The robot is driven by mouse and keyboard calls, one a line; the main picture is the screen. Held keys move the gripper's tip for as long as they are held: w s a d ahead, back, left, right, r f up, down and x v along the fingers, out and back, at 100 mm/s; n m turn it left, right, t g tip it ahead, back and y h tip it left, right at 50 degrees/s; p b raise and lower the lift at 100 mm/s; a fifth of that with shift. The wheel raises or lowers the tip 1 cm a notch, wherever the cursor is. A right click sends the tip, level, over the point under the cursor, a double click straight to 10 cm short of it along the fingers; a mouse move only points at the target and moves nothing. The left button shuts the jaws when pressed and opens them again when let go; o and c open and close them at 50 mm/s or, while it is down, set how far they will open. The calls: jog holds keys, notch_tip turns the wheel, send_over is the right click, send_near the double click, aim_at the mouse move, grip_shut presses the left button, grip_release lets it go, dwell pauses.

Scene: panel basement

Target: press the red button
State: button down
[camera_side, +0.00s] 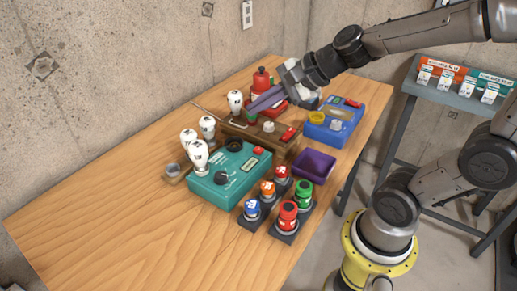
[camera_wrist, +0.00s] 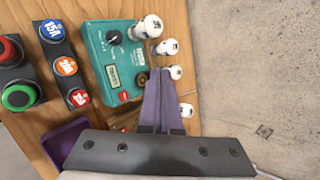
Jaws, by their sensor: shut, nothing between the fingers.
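A large red button (camera_side: 288,210) stands on a dark base at the front right of the wooden table. In the wrist view, the large red button (camera_wrist: 10,50) is partly cut off at the left edge, beside the green button (camera_wrist: 20,97). A smaller red cap (camera_side: 281,172) stands in a row with an orange cap (camera_side: 268,187) and a blue cap (camera_side: 252,208). My gripper (camera_side: 252,109) has purple fingers, shut and empty, over the back part of the table, well apart from the large red button. The shut fingers (camera_wrist: 163,72) also show in the wrist view.
A teal box (camera_side: 228,177) with dials and several white bulbs (camera_side: 198,157) stand left of the buttons. A wooden box (camera_side: 270,137), purple tray (camera_side: 315,166) and blue box (camera_side: 343,112) lie farther back. The table's left part is clear.

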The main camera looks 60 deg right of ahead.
aim_at(263, 149)
jog(key=w+d+f+m+h, duration=0.1)
jog(key=w+d+f+m, duration=0.1)
jog(key=d+f+m, duration=0.2)
jog(key=shift+w+d+f+m, duration=0.3)
jog(key=shift+w+d+m, duration=0.1)
jog(key=shift+d, duration=0.7)
jog(key=shift+f, duration=4.4)
jog(key=shift+f, duration=0.15)
jog(key=shift+f, duration=0.25)
